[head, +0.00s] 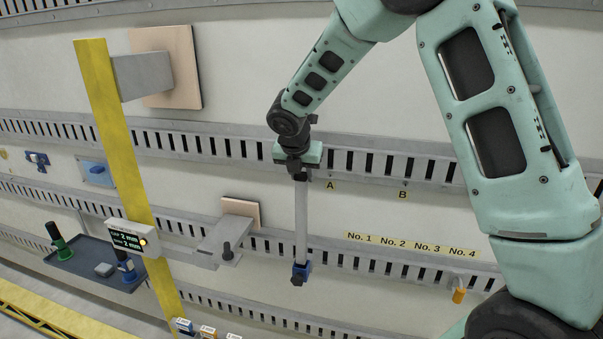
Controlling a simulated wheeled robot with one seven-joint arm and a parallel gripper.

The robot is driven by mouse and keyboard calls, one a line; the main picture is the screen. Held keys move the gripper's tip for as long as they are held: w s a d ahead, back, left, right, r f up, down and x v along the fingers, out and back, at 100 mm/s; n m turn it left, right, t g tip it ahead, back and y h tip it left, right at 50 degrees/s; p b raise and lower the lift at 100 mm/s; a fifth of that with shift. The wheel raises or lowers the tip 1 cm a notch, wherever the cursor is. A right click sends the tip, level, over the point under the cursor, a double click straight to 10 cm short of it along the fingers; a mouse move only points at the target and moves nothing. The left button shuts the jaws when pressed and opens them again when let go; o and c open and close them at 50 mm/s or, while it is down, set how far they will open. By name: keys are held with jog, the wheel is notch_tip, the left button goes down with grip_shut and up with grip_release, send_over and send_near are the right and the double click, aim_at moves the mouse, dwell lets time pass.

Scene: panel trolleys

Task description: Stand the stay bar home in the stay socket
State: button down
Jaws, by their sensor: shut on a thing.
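My gripper (299,176) points down and is shut on the top of a pale grey upright bar, which I take as the stay bar (301,220). The bar stands close to vertical in front of the wall, below and left of the label A. At its lower end is a blue fitting (302,270) with a dark tip, in front of the lower slotted rail. I cannot tell whether this fitting is the stay socket or part of the bar, nor whether the bar is fully seated.
A grey bracket (212,248) with a dark knob (227,252) juts out left of the bar. A dark tray (75,265) is at lower left. An orange piece (459,295) hangs under No. 4.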

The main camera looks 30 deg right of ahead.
aim_at(301, 192)
jog(key=shift+f+b, duration=1.45)
jog(key=shift+f, duration=1.5)
dwell(0.4)
jog(key=c, duration=1)
grip_release()
jog(key=shift+o, duration=0.2)
jog(key=shift+r, duration=0.15)
jog(key=shift+p+v, duration=2.85)
jog(key=shift+v, duration=1.05)
